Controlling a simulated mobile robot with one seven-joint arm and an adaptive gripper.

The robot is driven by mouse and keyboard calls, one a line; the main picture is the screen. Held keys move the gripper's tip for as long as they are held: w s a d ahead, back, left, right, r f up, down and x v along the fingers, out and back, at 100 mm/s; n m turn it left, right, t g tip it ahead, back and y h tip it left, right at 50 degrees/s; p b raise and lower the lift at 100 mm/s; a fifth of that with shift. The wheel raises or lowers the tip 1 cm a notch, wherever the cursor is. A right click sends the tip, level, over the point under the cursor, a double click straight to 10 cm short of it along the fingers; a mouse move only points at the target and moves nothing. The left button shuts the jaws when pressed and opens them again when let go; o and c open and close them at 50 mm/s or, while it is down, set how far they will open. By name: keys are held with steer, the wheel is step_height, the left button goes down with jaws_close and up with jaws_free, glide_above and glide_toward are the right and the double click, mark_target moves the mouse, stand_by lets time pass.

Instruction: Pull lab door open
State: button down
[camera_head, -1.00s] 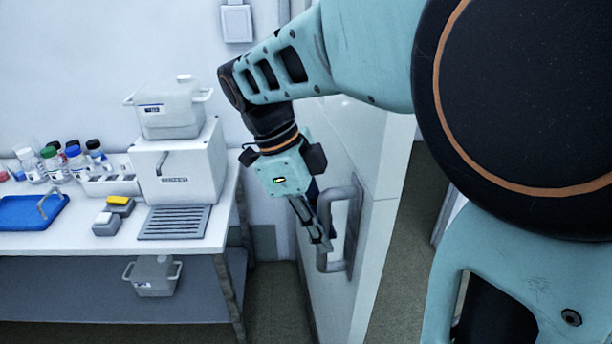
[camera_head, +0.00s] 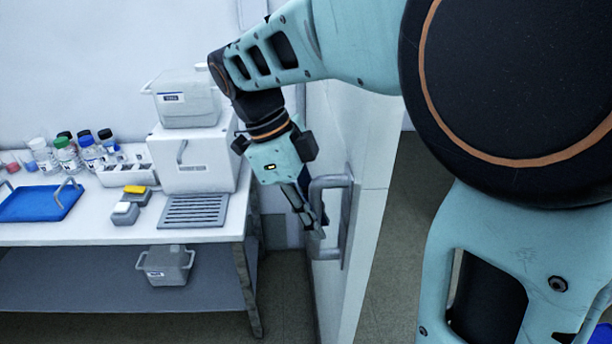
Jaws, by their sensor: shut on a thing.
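The lab door (camera_head: 372,200) is a pale panel standing ajar, seen nearly edge-on right of the bench. Its grey D-shaped handle (camera_head: 329,183) sticks out from the face toward the bench. My gripper (camera_head: 318,232) points down and right from my teal arm, with its fingers at the handle's outer bar. It is shut on the handle. The exact contact of the fingers is partly hidden by the gripper itself.
A white bench (camera_head: 100,232) on the left bears a blue tray (camera_head: 38,203), several bottles, a white box unit (camera_head: 190,165) and a grill plate (camera_head: 190,211). A grey tub (camera_head: 166,265) sits on its lower shelf. Open floor (camera_head: 385,285) shows right of the door's edge.

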steer(key=shift+a, duration=0.1)
stand_by(0.3)
steer(key=c, duration=1.8)
jaws_free()
steer(key=shift+c, duration=0.2)
steer(key=v, duration=1.2)
